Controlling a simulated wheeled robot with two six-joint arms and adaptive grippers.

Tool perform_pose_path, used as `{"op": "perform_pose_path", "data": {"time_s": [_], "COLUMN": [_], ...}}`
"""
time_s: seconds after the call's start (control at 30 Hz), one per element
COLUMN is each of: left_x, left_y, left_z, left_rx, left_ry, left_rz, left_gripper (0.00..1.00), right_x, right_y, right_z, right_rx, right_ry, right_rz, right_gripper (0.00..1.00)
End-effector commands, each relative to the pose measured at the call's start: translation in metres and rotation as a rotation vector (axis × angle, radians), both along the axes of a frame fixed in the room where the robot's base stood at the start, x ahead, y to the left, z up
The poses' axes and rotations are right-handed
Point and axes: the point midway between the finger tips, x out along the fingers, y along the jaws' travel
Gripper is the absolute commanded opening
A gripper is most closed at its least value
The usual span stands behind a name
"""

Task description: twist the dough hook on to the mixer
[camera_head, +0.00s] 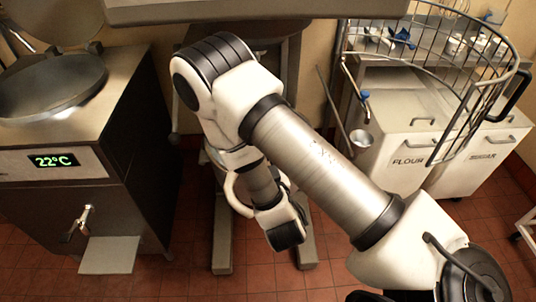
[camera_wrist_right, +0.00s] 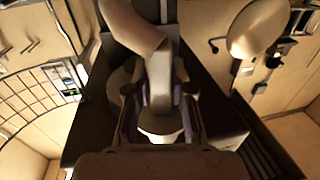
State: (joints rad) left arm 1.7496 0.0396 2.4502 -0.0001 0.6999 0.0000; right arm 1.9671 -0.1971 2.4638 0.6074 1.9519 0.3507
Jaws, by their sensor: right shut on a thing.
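My right arm crosses the head view from the lower right and bends over in front of the mixer. The mixer's grey floor legs (camera_head: 222,242) show below it, and the arm covers most of its body. My right gripper (camera_wrist_right: 160,100) shows in the right wrist view, its two fingers closed on the pale dough hook (camera_wrist_right: 158,72). The thick hook curves up and to the left beyond the fingers. Its other end and any contact with the mixer cannot be made out. My left gripper is in neither view.
A steel kettle unit (camera_head: 110,120) with a tap stands at the left. Flour and sugar bins (camera_head: 408,180) stand at the right. A wire guard (camera_head: 470,125) curves over them at the upper right. Tiled floor (camera_head: 180,268) is open at the front left.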

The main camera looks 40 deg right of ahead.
Motion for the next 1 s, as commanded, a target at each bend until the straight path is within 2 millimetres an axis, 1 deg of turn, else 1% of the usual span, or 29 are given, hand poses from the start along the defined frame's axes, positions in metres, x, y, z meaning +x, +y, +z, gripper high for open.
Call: {"op": "perform_pose_path", "data": {"time_s": [0.03, 0.1, 0.27, 1.0], "left_x": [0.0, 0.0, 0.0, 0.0], "left_y": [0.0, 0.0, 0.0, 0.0], "left_z": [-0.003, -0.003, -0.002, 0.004], "left_rx": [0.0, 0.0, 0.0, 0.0], "left_ry": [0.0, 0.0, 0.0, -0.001], "left_rz": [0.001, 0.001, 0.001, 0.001], "left_gripper": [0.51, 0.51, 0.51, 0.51], "right_x": [-0.004, -0.007, -0.001, 0.054], "right_y": [-0.003, -0.006, -0.01, -0.043], "right_z": [0.002, 0.005, 0.005, -0.003], "right_rx": [-0.004, -0.006, -0.005, -0.005], "right_ry": [-0.006, -0.008, -0.009, -0.01], "right_rz": [-0.012, -0.022, -0.026, -0.024], "right_gripper": [0.0, 0.0, 0.0, 0.0]}}
